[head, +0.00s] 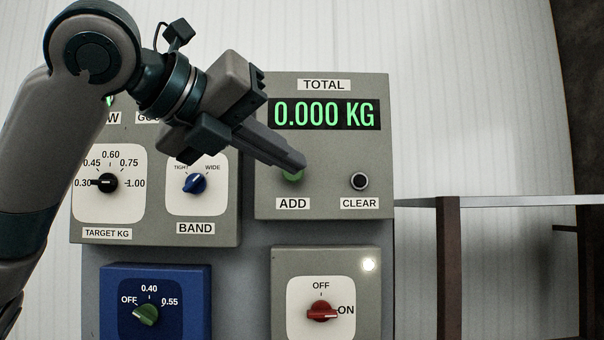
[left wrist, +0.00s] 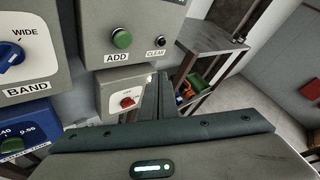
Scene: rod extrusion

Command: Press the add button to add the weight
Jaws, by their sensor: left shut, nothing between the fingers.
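The green ADD button (head: 292,177) is on the grey TOTAL panel (head: 380,205), left of the black CLEAR button (head: 359,181). The display (head: 324,114) reads 0.000 KG. My left gripper (head: 298,163) is shut and empty. In the head view its fingertips overlap the upper part of the ADD button; I cannot tell whether they touch it. In the left wrist view the whole ADD button (left wrist: 122,39) shows up and left of the shut fingers (left wrist: 158,82). My right gripper is not in view.
A TARGET KG dial (head: 107,183) and blue BAND knob (head: 195,184) are at left. Below are a blue box with a green knob (head: 145,315) and a red switch (head: 322,311) at ON. A shelf (left wrist: 215,40) with coloured items stands right of the panels.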

